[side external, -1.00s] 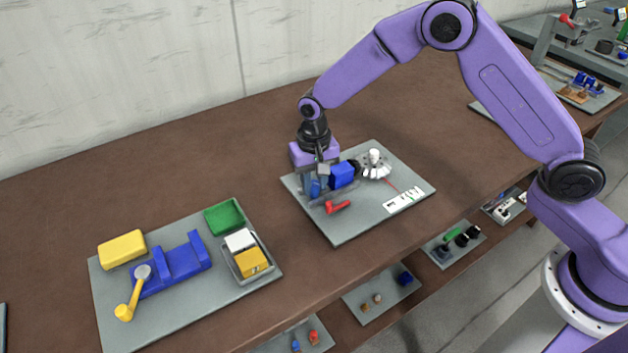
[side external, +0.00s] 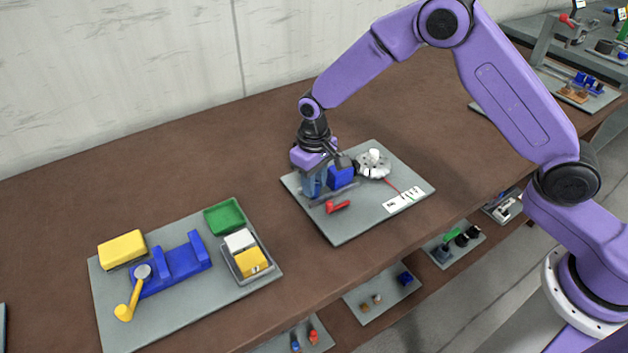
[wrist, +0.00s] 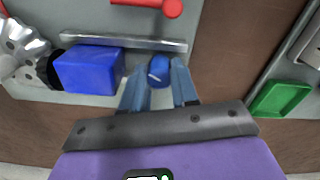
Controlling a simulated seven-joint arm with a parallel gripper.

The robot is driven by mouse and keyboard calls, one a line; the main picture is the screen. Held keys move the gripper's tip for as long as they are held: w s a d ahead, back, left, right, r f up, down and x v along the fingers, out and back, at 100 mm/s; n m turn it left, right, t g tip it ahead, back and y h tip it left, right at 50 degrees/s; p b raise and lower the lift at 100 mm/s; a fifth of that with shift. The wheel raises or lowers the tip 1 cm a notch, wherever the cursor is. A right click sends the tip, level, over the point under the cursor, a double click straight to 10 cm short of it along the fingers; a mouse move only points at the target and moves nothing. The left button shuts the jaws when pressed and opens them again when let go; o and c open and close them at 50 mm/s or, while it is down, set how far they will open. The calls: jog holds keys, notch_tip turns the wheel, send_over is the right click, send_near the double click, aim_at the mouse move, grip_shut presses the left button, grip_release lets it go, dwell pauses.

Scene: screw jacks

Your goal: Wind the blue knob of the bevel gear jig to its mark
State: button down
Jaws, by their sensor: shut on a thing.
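The bevel gear jig stands on a grey board (side external: 340,232). Its blue knob (wrist: 158,70) sits between the fingers of my gripper (wrist: 157,84) in the wrist view. My gripper (side external: 311,186) is shut on the knob and hides it in the side view. A blue block (side external: 341,176) stands right of the gripper; it also shows in the wrist view (wrist: 88,70). A pale toothed gear (side external: 373,165) lies beyond the block, with a dark gear (wrist: 47,71) beside it. A red pointer line (side external: 392,184) runs from the pale gear to a white marked card (side external: 403,200).
A red handle (side external: 338,207) lies on the board near the gripper. A second board on the left holds a blue fixture (side external: 172,264) with a yellow crank, a yellow block (side external: 122,250) and a green tray (side external: 224,216). Brown tabletop is clear between the boards.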

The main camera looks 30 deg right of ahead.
jog(key=n, duration=0.5)
jog(key=shift+n, duration=2.6)
jog(key=c, duration=0.9)
grip_release()
jog(key=shift+o, duration=0.2)
jog(key=shift+r, duration=0.1)
notch_tip(320, 180, up, 17)
jog(key=shift+r, duration=0.15)
